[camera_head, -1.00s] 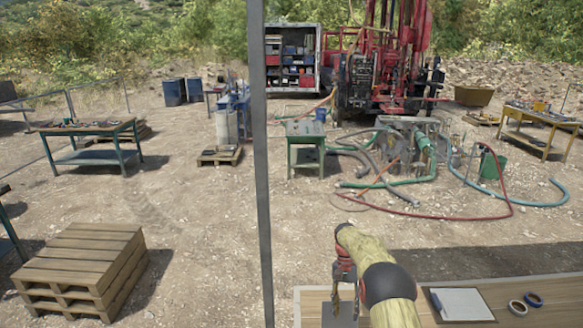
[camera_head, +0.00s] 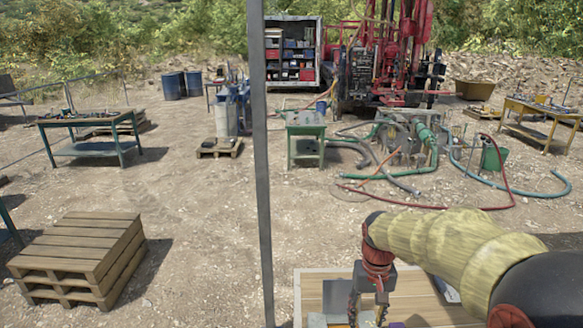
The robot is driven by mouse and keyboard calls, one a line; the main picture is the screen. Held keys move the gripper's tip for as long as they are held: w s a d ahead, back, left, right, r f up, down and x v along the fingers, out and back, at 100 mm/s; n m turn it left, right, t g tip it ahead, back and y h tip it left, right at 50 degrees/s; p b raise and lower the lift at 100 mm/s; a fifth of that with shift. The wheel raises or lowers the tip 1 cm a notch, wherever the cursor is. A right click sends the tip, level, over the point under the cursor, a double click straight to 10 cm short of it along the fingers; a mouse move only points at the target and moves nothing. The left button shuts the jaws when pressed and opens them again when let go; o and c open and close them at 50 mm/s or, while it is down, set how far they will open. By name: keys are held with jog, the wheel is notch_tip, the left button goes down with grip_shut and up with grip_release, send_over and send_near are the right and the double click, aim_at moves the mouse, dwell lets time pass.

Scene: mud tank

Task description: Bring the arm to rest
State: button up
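My arm comes in from the lower right, in a pale yellow sleeve with dark joints. My gripper (camera_head: 367,312) hangs from a red and black wrist and points down over the wooden table (camera_head: 312,288) at the bottom of the view. The fingertips run to the picture's lower edge, with a gap showing between the fingers. I see nothing held between them. A dark grey flat patch lies under the gripper.
A thin grey post (camera_head: 262,200) stands upright left of the table. Stacked pallets (camera_head: 80,250) are at lower left. Hoses (camera_head: 440,205) lie on the ground beyond the arm. A green worktable (camera_head: 305,128) and a red drill rig (camera_head: 385,65) stand farther back. Open ground lies mid-left.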

jog(key=s+f+t+b, duration=0.1)
jog(key=s+t+b, duration=0.5)
jog(key=s+b, duration=0.6)
jog(key=s, duration=1)
jog(key=shift+f+n+b, duration=0.3)
jog(key=shift+c, duration=0.4)
